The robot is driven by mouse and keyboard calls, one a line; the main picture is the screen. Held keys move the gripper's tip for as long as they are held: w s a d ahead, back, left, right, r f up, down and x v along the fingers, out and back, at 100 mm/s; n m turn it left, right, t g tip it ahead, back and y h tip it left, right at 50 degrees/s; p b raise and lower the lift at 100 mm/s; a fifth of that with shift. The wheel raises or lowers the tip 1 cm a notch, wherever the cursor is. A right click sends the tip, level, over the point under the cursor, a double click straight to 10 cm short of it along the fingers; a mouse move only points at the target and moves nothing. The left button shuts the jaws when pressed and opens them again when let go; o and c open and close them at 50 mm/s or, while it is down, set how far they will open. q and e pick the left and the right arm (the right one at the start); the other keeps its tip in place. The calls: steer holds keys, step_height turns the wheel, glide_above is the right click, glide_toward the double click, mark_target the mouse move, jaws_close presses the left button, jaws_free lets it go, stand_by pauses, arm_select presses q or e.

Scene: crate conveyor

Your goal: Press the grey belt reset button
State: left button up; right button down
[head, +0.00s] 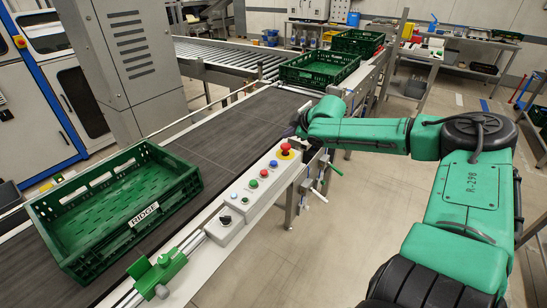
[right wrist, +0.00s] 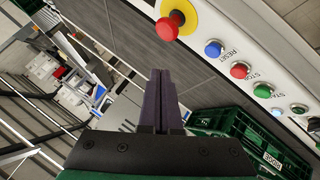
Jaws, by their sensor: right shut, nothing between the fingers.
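The light grey control panel (head: 245,192) runs along the belt's near edge. A blue button (head: 274,163) sits on it beside the red emergency stop on yellow (head: 286,151). In the right wrist view the blue button (right wrist: 214,48) has the label RESET. Red, green and pale buttons follow along the panel; I cannot make out a clearly grey button. My right gripper (head: 292,130) is at the panel's far end, partly hidden by its own wrist. In the right wrist view its fingers (right wrist: 162,75) are shut and empty, over the belt side, apart from the buttons. My left gripper is not in view.
A green crate (head: 105,234) stands on the dark belt (head: 225,124) at the left. Another green crate (head: 318,76) stands at the belt's far end. A green clamp (head: 157,273) sits on the near rail. The emergency stop is close to my right gripper.

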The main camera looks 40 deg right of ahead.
step_height(320, 180, up, 2)
steer(key=n, duration=0.1)
glide_above(276, 163)
steer(key=shift+s+a+y, duration=0.1)
steer(key=shift+s+y, duration=0.05)
steer(key=shift+y, duration=0.15)
steer(key=shift+f, duration=0.1)
step_height(276, 163, down, 8)
steer(key=b, duration=0.8)
steer(key=shift+f, duration=0.35)
stand_by(0.9)
steer(key=shift+f+b, duration=0.35)
